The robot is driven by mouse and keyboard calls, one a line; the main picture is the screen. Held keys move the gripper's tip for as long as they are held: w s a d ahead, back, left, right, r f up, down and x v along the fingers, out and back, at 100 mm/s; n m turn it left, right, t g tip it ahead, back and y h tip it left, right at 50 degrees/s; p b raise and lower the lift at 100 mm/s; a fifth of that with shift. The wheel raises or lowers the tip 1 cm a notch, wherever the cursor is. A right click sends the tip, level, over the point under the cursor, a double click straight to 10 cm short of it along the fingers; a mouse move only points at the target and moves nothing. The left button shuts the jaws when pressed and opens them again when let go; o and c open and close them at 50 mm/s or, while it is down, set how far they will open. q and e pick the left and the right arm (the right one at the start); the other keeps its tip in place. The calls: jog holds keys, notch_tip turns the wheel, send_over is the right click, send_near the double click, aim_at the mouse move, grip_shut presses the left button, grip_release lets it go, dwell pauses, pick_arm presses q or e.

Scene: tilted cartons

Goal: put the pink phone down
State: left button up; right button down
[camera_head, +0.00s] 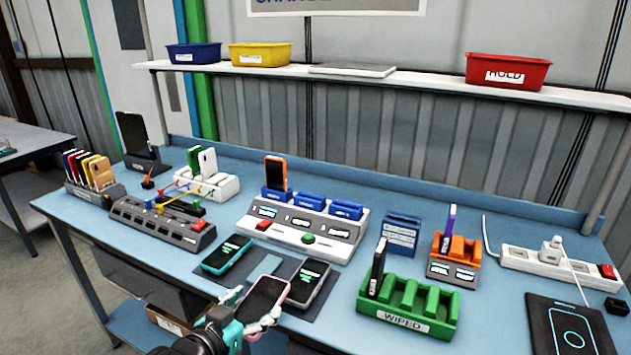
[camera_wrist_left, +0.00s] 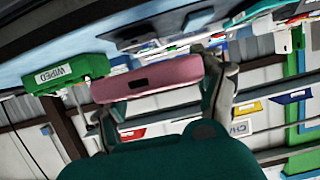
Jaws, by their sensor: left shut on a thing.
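The pink phone (camera_head: 264,297) is at the front edge of the blue table in the head view, its dark screen facing up. My left gripper (camera_head: 258,312) is shut on it, with fingers at its two sides. In the left wrist view the pink phone (camera_wrist_left: 148,80) shows its pink edge between the two fingers of my left gripper (camera_wrist_left: 165,90). Whether the phone touches the surface below cannot be told. My right gripper is not in view.
A dark mat (camera_head: 288,262) bears a teal phone (camera_head: 227,254) and a grey phone (camera_head: 309,283) close by. A green WIPED rack (camera_head: 408,318) stands to the right, holding a dark phone. A white charging dock (camera_head: 300,232) is behind. Bare table lies at front right of the phones.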

pick_arm(q)
jog(key=s+a+r+n+y, duration=0.2)
jog(key=s+a+n+y, duration=0.15)
jog(key=s, duration=0.45)
jog(key=w+d+m+h, duration=0.1)
jog(key=w, duration=0.1)
jog(key=w+d+f+m+h, duration=0.1)
jog(key=w, duration=0.2)
jog(key=w+d+f+m+h, duration=0.1)
jog(key=w, duration=0.2)
jog(key=shift+d+m+h, duration=0.2)
jog(key=shift+m+h, duration=0.05)
jog(key=shift+w+a, duration=0.1)
jog(key=shift+w, duration=0.4)
